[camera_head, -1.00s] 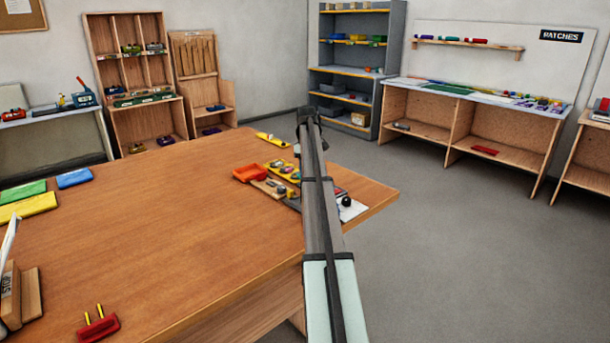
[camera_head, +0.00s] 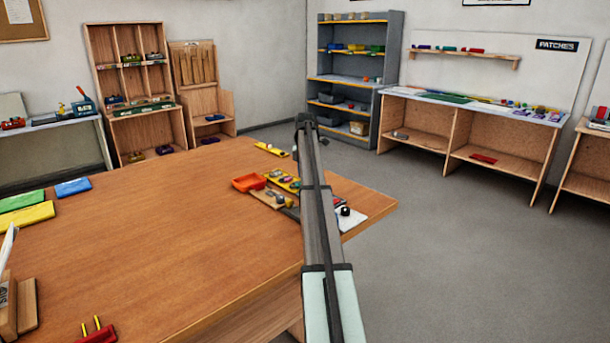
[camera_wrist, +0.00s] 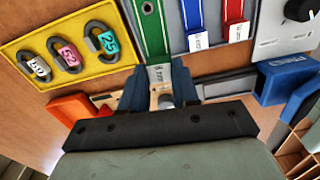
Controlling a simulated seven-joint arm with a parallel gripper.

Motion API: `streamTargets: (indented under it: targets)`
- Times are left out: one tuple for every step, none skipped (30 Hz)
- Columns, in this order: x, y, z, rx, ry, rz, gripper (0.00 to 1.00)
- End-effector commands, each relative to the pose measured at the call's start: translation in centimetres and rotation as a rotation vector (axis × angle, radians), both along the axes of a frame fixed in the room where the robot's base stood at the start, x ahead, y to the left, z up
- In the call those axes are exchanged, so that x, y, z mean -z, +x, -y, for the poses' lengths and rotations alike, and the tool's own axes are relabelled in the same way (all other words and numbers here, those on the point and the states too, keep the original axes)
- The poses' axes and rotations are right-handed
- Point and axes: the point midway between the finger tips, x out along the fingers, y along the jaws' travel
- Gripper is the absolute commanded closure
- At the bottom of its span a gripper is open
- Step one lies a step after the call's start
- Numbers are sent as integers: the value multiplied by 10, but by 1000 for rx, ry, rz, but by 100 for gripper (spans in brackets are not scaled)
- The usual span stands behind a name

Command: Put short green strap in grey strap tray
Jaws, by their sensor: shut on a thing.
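In the wrist view my gripper (camera_wrist: 158,92) has its dark fingers closed around the tagged end of a green strap (camera_wrist: 150,25). The strap runs away from the fingers toward the top of the picture. The grey strap tray (camera_wrist: 178,25) lies there too, with a blue strap (camera_wrist: 192,12) and a red strap (camera_wrist: 234,10) in it, each with a white tag. The green strap lies along the tray's left part; I cannot tell whether it rests on the tray floor. In the head view my arm hides the gripper and most of the tray.
A yellow tray (camera_wrist: 20,52) with numbered carabiners lies left of the grey tray. An orange tray (camera_wrist: 72,108) and a blue block (camera_wrist: 285,80) are close to the fingers. A white panel with a black knob (camera_head: 346,211) stands at the table's right edge. The table's middle (camera_head: 150,230) is clear.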

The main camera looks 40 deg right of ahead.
Motion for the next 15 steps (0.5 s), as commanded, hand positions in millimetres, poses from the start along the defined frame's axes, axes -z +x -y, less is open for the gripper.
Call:
streamTargets:
  targets:
    - [0, 0, 0, -27, 0, 0, 100]
    - [0, 0, 0, -40, 0, 0, 100]
    - [0, 0, 0, -57, 0, 0, 100]
    - [0, 0, 0, -65, 0, 0, 100]
    - [0, 0, 0, -72, 0, 0, 100]
    - [1, 0, 0, -80, 0, 0, 100]
    - [1, 0, 0, -83, 0, 0, 100]
    - [1, 0, 0, -85, 0, 0, 100]
    - [2, 0, 0, -86, 0, 0, 100]
    - [3, 0, 0, -86, 0, 0, 100]
    - [4, 0, 0, -86, 0, 0, 100]
    - [5, 0, 0, -86, 0, 0, 100]
    - [7, 0, 0, -85, 0, 0, 100]
    - [8, 0, 0, -85, 0, 0, 100]
    - [10, 0, 0, -85, 0, 0, 100]
